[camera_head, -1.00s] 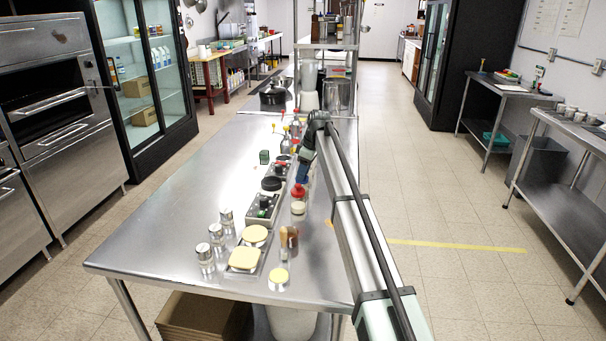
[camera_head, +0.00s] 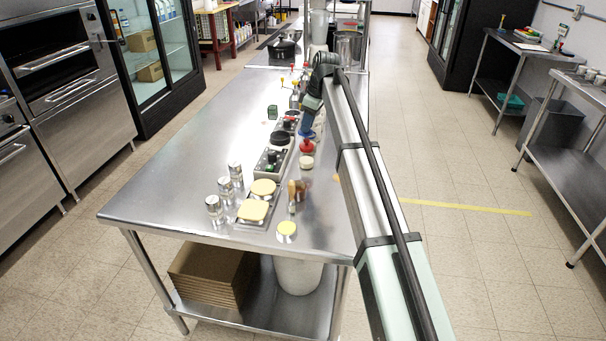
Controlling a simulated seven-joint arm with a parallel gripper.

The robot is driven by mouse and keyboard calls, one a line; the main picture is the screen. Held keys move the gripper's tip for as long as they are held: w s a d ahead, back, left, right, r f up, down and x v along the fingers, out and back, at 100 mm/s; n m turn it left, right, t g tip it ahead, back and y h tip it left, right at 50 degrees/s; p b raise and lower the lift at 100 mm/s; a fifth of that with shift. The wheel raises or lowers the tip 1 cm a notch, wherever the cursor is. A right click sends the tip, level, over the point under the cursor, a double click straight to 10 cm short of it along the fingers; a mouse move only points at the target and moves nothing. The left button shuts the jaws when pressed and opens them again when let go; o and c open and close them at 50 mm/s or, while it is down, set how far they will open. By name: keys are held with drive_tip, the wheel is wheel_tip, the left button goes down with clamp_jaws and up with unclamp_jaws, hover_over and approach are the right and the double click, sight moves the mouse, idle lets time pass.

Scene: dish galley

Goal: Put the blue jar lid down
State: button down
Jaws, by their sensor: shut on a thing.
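My gripper (camera_head: 309,124) hangs over the right side of the steel table (camera_head: 170,180), pointing down. It is shut on the blue jar lid (camera_head: 308,134), which shows as a small blue patch at the fingertips. The fingers are small and partly hidden by my arm. A red-topped thing (camera_head: 306,147) is just below and in front of the lid; I cannot tell whether they touch.
A pale round lid (camera_head: 306,163) and a dark tray with a green item (camera_head: 270,161) are nearby. Yellow-topped pieces (camera_head: 253,210) and metal shakers (camera_head: 214,207) stand at the near end. A black pot (camera_head: 283,48) stands farther back. The table's left part is bare.

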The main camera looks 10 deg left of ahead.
drive_tip(key=s+f, duration=0.3)
drive_tip(key=s, duration=0.5)
drive_tip(key=shift+s+d+f, duration=0.1)
drive_tip(key=shift+f, duration=2.5)
drive_tip(key=shift+s+d+f, duration=0.1)
drive_tip(key=shift+f, duration=2.45)
drive_tip(key=shift+f, duration=0.1)
drive_tip(key=c, duration=1)
unclamp_jaws()
drive_tip(key=v, duration=1.2)
